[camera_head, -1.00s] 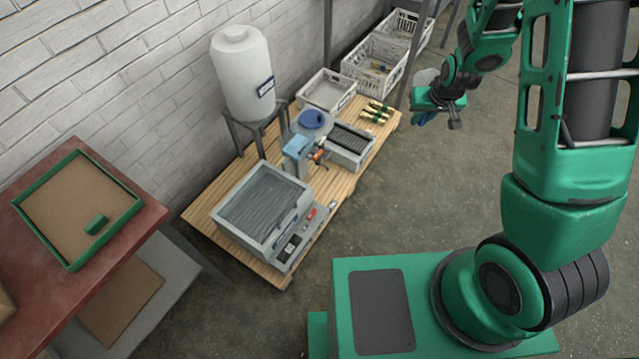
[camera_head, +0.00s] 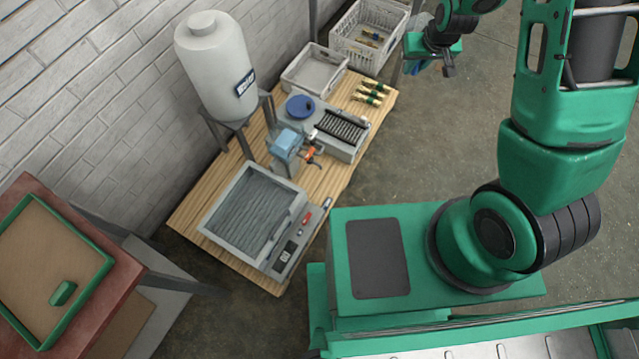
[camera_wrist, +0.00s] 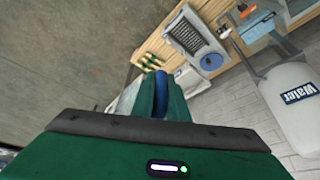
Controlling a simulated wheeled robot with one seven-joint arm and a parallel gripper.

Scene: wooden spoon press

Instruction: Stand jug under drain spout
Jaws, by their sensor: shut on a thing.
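My gripper (camera_head: 440,52) is at the upper right of the head view, held out over the floor to the right of the wooden pallet. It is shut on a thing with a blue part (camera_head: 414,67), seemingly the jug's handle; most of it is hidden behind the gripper. In the wrist view, a blue handle (camera_wrist: 161,94) stands between the fingers, with a pale translucent body (camera_wrist: 127,98) partly showing beside it. The likely drain spout, an orange-handled tap (camera_head: 311,153), is on the machine on the pallet, well left of my gripper.
A white water tank (camera_head: 212,70) on a metal stand is at the wall. A water-filled basin (camera_head: 247,210), a ribbed grey unit (camera_head: 345,130), brass fittings (camera_head: 370,92) and crates (camera_head: 314,72) occupy the pallet (camera_head: 185,215). A red table (camera_head: 110,285) stands left. Floor right of the pallet is open.

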